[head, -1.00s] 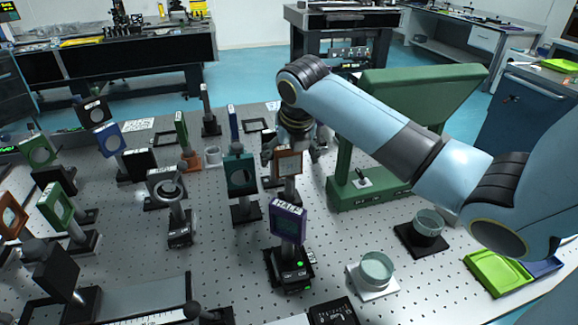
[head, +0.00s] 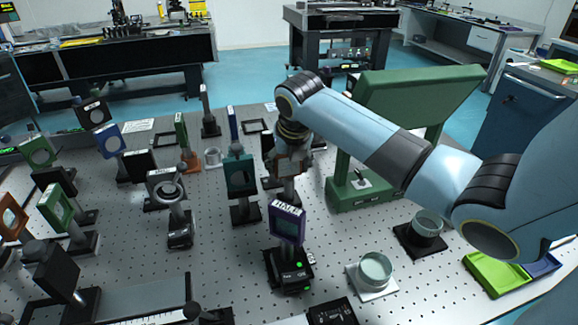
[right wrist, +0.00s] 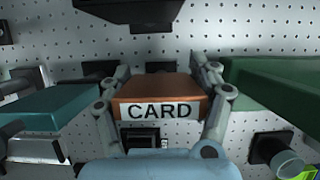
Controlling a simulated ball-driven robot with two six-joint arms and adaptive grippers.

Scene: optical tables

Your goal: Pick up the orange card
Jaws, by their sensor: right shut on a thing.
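The orange card (right wrist: 160,88) shows in the middle of the right wrist view, with a white label reading CARD on its near edge. My right gripper (right wrist: 161,80) has one finger on each side of it and is shut on it. In the head view the orange card (head: 289,166) is a small upright framed piece on a post, just below my right gripper (head: 292,150), which partly hides it. I cannot tell if its base still touches the table. My left gripper is not in view.
A teal mount (head: 240,173) stands close to the left of the card, and a purple-framed mount (head: 288,222) stands in front. A large green stand (head: 360,192) is close on the right. Several other mounts crowd the left of the perforated table.

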